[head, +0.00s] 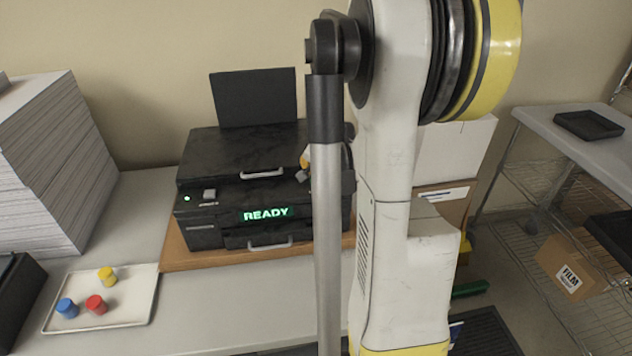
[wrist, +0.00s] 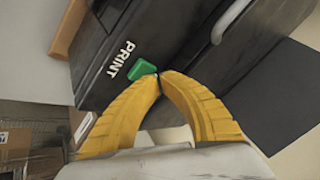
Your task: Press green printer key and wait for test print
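The black printer (head: 220,190) stands on a brown board on the table in the head view. Its front display (head: 266,214) reads READY in green letters. In the wrist view the green key (wrist: 142,69) sits on the printer's dark face beside the white word PRINT (wrist: 120,58). My gripper (wrist: 160,76) has two yellow ribbed fingers whose tips meet. The tips are right beside the green key in that view; I cannot tell whether they touch it. Nothing shows between them. In the head view my arm hides the printer's right side and the key.
A white tray (head: 135,315) with blue, red and yellow caps lies at the front left. Tall paper stacks (head: 50,150) stand left of the printer. A wire rack (head: 560,190) with a box marked FILM (head: 570,272) stands at the right. The table in front of the printer is clear.

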